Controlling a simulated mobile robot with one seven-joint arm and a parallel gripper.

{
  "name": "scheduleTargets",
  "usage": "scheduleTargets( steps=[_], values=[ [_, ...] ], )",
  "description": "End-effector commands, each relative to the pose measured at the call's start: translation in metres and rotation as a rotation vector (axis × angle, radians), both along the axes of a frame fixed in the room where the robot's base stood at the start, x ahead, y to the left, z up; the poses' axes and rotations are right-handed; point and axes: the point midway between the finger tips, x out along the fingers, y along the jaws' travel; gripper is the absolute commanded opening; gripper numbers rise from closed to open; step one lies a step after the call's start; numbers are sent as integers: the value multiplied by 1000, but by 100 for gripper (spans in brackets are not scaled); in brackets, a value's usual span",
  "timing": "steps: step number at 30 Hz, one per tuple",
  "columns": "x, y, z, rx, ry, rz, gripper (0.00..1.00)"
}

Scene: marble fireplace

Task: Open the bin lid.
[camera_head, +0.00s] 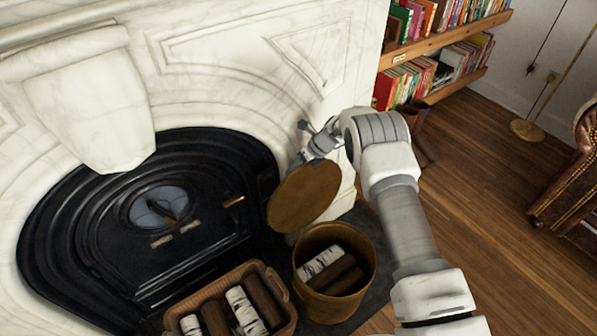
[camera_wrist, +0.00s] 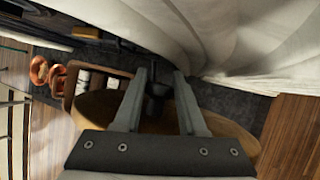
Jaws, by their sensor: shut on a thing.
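The bin (camera_head: 300,277) is a round, brass-coloured container on the dark hearth, its mouth open and short logs inside. Its round lid (camera_head: 303,200) is raised and tilted steeply above the bin's back left side, apart from the rim. My gripper (camera_head: 301,160) is at the lid's upper edge, by the marble. In the wrist view the two fingers (camera_wrist: 160,75) sit either side of a dark knob (camera_wrist: 157,90), with the lid (camera_wrist: 97,118) below and behind them. The gripper is shut on this knob. The fingers hide part of the lid.
A wicker basket (camera_head: 212,288) of logs stands left of the bin. The marble fireplace surround (camera_head: 240,65) rises close beside my gripper. A bookshelf (camera_head: 450,42) is behind my arm. The wood floor (camera_head: 480,220) at right is clear up to a leather armchair (camera_head: 575,185).

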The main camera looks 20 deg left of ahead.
Motion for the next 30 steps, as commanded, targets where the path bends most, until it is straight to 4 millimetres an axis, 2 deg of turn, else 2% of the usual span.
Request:
scheduleTargets(
  steps=[11, 12, 16, 25, 30],
  values=[
    [0, -2, -3, -5, 0, 0, 0],
    [0, -2, -3, -5, 0, 0, 44],
    [0, -2, -3, -4, 1, -1, 67],
    [0, -2, 0, -2, 1, -1, 68],
    [1, -12, 19, -1, 0, -3, 68]
  ],
)
